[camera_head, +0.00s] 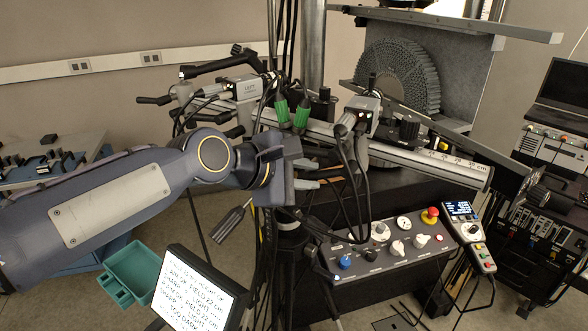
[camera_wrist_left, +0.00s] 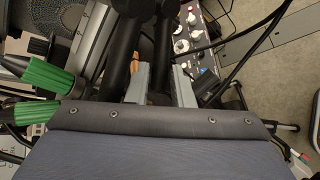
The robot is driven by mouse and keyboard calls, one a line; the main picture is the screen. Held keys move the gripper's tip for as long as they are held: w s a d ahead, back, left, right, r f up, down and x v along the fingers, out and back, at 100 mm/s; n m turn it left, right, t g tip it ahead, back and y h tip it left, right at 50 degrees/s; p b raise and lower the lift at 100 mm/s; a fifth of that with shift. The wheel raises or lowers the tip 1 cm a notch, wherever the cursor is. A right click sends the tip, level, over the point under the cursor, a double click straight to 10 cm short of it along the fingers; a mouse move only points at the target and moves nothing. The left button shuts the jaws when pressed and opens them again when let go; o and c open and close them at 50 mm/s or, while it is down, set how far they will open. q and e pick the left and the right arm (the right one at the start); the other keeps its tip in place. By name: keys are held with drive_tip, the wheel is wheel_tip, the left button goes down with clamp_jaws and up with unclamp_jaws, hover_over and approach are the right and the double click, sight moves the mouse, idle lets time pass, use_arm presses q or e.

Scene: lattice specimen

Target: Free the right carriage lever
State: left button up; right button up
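My left gripper (camera_head: 306,174) reaches in from the left, below and left of that carriage. Its two grey fingers are apart. In the left wrist view, a black bar (camera_wrist_left: 163,50) shows between the fingers of the gripper (camera_wrist_left: 160,86); I cannot tell whether they touch it or whether it is the lever. My right gripper is not in view.
The left carriage (camera_head: 247,88) stands farther left on the rail (camera_head: 430,164). Green-banded connectors (camera_head: 302,115) hang near my left gripper. A control panel (camera_head: 385,250) with knobs and a red button lies below. A note screen (camera_head: 195,295) and teal bin (camera_head: 135,272) are at lower left.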

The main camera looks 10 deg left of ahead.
use_arm(q)
drive_tip(key=shift+f, duration=0.1)
clamp_jaws()
drive_tip(key=f+n+h+b, duration=0.1)
drive_tip(key=b, duration=0.1)
drive_tip(key=n+h+b, duration=0.1)
drive_tip(key=b, duration=0.2)
drive_tip(key=shift+s+d+f+g, duration=0.15)
drive_tip(key=shift+d+f+g, duration=0.15)
drive_tip(key=shift+d+f, duration=0.1)
